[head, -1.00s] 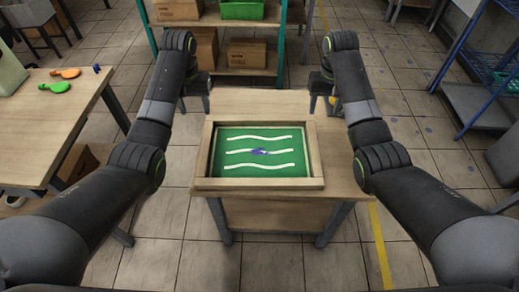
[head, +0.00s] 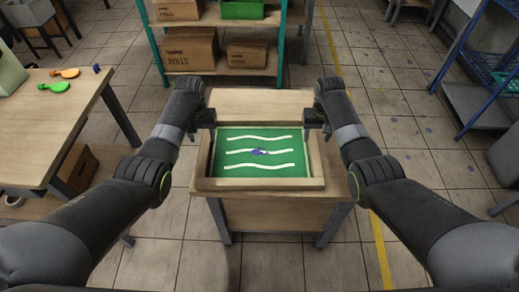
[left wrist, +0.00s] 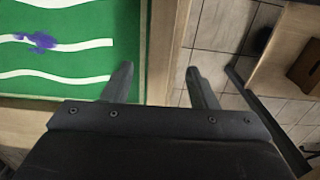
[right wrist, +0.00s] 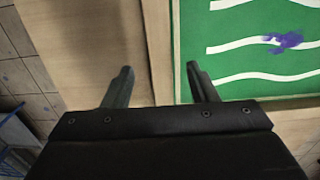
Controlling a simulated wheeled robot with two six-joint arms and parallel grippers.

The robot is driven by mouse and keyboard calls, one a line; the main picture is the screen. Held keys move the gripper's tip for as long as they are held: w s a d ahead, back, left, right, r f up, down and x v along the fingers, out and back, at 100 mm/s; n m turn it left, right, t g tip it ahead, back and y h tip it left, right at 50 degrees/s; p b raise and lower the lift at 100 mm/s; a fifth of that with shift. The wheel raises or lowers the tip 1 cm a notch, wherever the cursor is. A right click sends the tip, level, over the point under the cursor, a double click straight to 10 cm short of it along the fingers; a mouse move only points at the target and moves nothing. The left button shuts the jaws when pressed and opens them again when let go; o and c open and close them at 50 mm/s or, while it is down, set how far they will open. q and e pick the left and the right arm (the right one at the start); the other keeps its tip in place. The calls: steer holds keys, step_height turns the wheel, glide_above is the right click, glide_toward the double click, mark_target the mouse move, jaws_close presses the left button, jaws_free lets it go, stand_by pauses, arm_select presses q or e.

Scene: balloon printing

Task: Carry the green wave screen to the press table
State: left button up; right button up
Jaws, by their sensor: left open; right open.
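The green wave screen (head: 232,172) lies flat on a small wooden table (head: 262,103). It has a wooden frame, a green face with white wavy lines and a purple smear in the middle. My left gripper (head: 207,122) is open above the frame's left side; in the left wrist view its fingers (left wrist: 158,82) stand either side of the frame edge. My right gripper (head: 316,122) is open above the frame's right side; in the right wrist view its fingers (right wrist: 160,82) stand either side of the frame edge. I cannot tell whether the fingers touch the frame.
A wooden table (head: 50,128) with an orange and a green paddle-shaped item stands at the left. A shelf with cardboard boxes (head: 190,48) is behind. A blue rack (head: 478,65) stands at the right. Tiled floor is open between them.

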mark_target(205, 146)
arm_select(q)
steer(key=shift+f, duration=2.3)
arm_select(e)
steer(key=shift+f, duration=2.3)
arm_select(q)
jaws_close()
arm_select(e)
jaws_close()
